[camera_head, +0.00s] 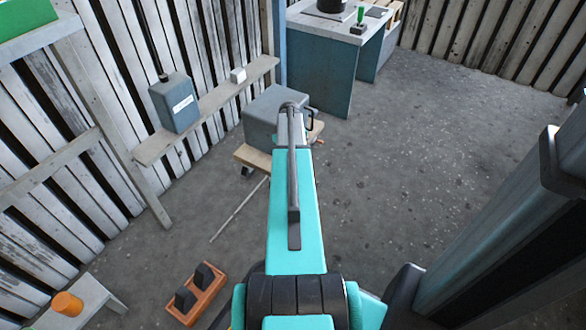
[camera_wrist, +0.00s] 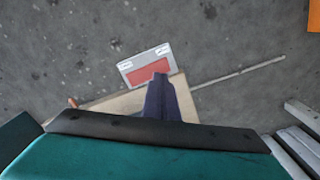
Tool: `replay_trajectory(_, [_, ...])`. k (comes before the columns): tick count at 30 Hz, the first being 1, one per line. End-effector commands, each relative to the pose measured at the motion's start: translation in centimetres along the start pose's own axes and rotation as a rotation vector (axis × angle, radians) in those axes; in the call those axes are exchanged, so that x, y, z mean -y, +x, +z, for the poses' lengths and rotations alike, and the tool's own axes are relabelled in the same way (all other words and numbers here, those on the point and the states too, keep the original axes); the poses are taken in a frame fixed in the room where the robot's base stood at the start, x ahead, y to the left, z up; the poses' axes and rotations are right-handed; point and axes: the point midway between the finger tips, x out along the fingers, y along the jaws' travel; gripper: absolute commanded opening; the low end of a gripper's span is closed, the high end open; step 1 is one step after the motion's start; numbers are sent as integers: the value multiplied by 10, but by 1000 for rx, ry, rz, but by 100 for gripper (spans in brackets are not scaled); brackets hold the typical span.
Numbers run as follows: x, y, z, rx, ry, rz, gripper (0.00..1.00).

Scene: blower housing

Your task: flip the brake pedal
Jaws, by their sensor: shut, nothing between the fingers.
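A grey-framed plate with a red panel and two white labels (camera_wrist: 148,66), likely the brake pedal, sits at the edge of a light wooden platform (camera_wrist: 113,106) in the wrist view. My gripper (camera_wrist: 160,77) points down with its dark fingers shut and empty. Its tips overlap the near edge of the red panel in the picture; I cannot tell whether they touch it. In the head view the wooden platform (camera_head: 251,158) shows at the left of my arm's end, under a grey housing (camera_head: 268,112). The plate and gripper are hidden there by my arm.
A thin rod (camera_head: 238,210) lies on the floor left of the platform. An orange tray with two black pieces (camera_head: 195,293) is at lower left. A blue-grey canister (camera_head: 174,102) stands on a wall shelf. Open floor (camera_head: 440,150) lies to the right, before a workbench (camera_head: 322,70).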

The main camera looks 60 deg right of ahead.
Motion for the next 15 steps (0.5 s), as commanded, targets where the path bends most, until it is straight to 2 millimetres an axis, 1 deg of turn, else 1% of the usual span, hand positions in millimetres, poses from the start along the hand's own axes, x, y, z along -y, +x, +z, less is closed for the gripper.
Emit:
replay_trajectory(1, [0,-5,0,0,0,0,0])
replay_trajectory(6, [0,-14,0,0,0,0,0])
replay_trajectory(10, [0,-17,0,0,0,0,0])
replay_trajectory(15, [0,-17,0,0,0,0,0])
